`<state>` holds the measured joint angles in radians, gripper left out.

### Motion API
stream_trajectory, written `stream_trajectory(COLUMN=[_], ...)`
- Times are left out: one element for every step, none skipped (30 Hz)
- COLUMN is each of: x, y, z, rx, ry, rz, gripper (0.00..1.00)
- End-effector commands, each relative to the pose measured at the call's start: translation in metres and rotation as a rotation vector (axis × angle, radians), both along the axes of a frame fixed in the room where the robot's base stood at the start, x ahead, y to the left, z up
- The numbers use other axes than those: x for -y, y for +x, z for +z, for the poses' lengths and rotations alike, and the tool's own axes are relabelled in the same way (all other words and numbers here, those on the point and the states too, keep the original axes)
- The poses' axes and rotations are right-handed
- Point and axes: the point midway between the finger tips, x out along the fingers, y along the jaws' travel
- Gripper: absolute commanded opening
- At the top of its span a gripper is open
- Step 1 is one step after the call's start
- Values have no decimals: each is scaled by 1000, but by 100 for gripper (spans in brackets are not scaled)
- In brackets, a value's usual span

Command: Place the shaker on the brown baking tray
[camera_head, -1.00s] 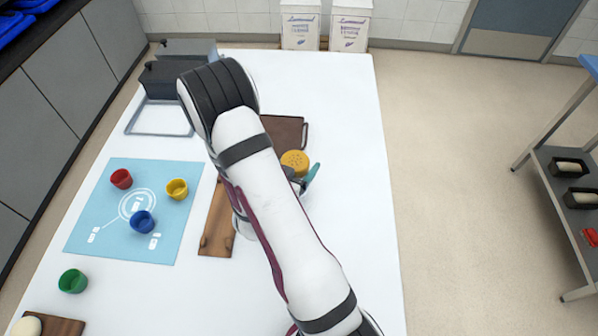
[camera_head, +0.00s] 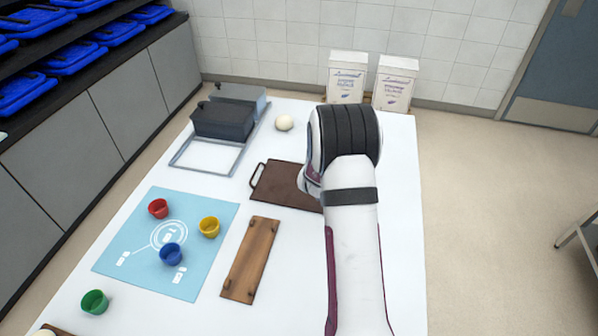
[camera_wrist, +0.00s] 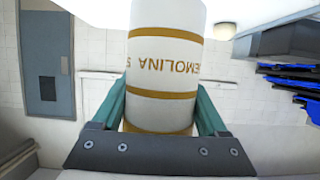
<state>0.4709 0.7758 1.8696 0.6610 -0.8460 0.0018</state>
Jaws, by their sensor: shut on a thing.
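The shaker (camera_wrist: 165,60), a white cylinder with tan bands and the word SEMOLINA, is between the teal fingers of my gripper (camera_wrist: 162,105) in the wrist view. My gripper is shut on it. The lettering appears upside down there. In the head view my arm hides both the gripper and the shaker. The brown baking tray (camera_head: 284,184), dark and flat with a handle at its left, lies on the white table. My arm covers its right end. I cannot tell how high the shaker is or whether it is over the tray.
A wooden board (camera_head: 250,261) lies in front of the tray. A blue mat (camera_head: 130,250) with red, yellow and blue cups is at left, a green cup (camera_head: 95,302) near it. A dark tin (camera_head: 223,120), a pale ball (camera_head: 284,123) and two white cartons (camera_head: 347,80) stand farther back.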

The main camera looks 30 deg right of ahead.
Motion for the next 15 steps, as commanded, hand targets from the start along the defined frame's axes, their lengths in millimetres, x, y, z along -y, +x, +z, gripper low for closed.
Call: stream_trajectory(x=[-11, -17, -24, -28, -33, -37, -40, -42, -45, -46, -47, -48, -48, -48, -48], y=[15, 23, 34, 41, 47, 55, 60, 64, 67, 69, 71, 71, 71, 71, 71], z=[-11, -17, -24, -30, -34, -40, -43, -46, -48, -50, -55, -63, -70, -76, -83], rx=[-2, 0, -1, 0, -1, 0, 1, 1, 1, 0, -1, -2, -3, -4, -2], ry=[0, 0, -1, 0, -1, 0, -1, -1, 0, -1, -1, 1, 0, -1, 0], rz=[7, 7, 6, 4, 6, 3, 3, 2, 1, 1, 2, 0, 1, 0, -1], gripper=[6, 6, 6, 6, 6, 6, 6, 6, 6, 6, 6, 6, 6, 6, 6])
